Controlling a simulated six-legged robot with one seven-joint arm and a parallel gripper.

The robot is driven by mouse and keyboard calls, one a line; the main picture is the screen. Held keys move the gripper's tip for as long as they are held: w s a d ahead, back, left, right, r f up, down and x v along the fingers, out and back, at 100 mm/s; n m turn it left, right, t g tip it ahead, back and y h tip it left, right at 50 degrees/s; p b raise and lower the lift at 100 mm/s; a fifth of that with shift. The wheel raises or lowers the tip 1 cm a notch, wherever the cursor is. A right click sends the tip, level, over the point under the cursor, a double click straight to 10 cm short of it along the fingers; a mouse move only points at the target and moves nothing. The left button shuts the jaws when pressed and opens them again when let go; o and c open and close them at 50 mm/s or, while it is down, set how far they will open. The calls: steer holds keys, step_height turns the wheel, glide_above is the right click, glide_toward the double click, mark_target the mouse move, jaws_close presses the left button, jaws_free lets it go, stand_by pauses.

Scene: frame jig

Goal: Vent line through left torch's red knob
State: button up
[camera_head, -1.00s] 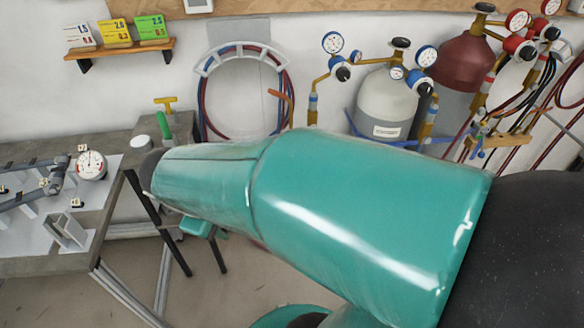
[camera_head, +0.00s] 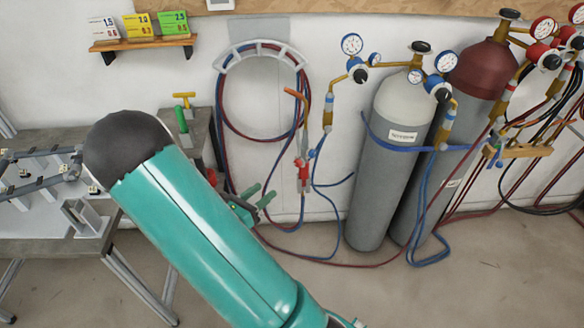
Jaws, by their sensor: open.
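The left torch (camera_head: 304,140) hangs upright against the wall beside the hose coil, with a copper-coloured tip (camera_head: 291,93) at its top. Red parts (camera_head: 303,172) show low on its body, and a small blue part (camera_head: 312,153) sits beside them. These are too small to tell the red knob's exact setting. My gripper (camera_head: 262,196) shows as small green fingers just past my teal arm link. It is open and looks empty, left of and slightly below the torch's red parts in the picture. My arm hides the gripper's base.
Grey cylinders (camera_head: 380,185) with gauges stand right of the torch. A coil of red and blue hoses (camera_head: 222,110) hangs behind, and loose hoses trail to the floor. A workbench (camera_head: 60,245) is at left. Another torch stand (camera_head: 525,151) is at far right. Open floor lies in front.

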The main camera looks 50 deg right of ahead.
mark_target(296, 165)
steer(key=d, duration=1.3)
steer(key=shift+s+d, duration=0.35)
steer(key=shift+d, duration=0.05)
steer(key=shift+c, duration=0.5)
steer(key=c, duration=0.9)
